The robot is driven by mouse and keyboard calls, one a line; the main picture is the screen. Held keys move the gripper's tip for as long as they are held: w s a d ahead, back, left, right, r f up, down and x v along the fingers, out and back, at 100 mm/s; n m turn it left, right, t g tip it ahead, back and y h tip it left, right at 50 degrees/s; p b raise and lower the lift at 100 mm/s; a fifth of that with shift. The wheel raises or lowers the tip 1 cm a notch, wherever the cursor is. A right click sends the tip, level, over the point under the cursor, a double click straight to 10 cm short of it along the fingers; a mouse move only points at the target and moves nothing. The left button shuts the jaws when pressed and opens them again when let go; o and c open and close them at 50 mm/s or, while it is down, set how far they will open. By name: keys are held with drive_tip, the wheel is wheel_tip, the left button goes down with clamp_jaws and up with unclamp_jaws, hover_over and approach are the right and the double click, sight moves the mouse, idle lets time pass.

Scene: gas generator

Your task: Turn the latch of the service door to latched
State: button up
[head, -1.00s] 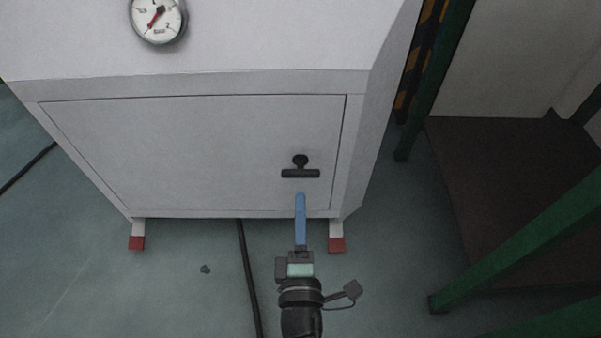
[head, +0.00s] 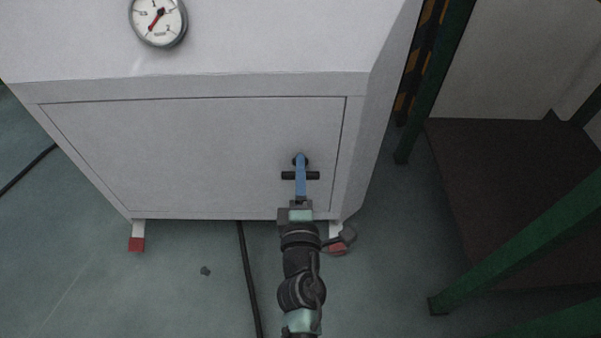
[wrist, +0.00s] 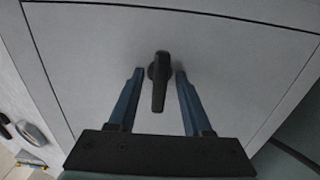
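The service door (head: 190,150) is the pale grey panel on the front of the cabinet, and it looks closed. Its black latch (head: 313,175) sits near the door's right edge, with its bar lying level in the head view. In the wrist view, which is turned on its side, the latch (wrist: 159,90) runs up and down the picture. My gripper (head: 301,160) is at the latch, its blue finger covering the middle of the bar. In the wrist view my gripper (wrist: 159,72) is open, with one finger on each side of the latch and a visible gap to both.
A pressure gauge (head: 158,20) is on the cabinet above the door. Green metal posts and beams (head: 520,242) stand to the right beside a dark brown platform (head: 480,190). A black cable (head: 247,280) runs on the floor below the door. The floor at left is mostly clear.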

clamp_jaws()
idle(1.3)
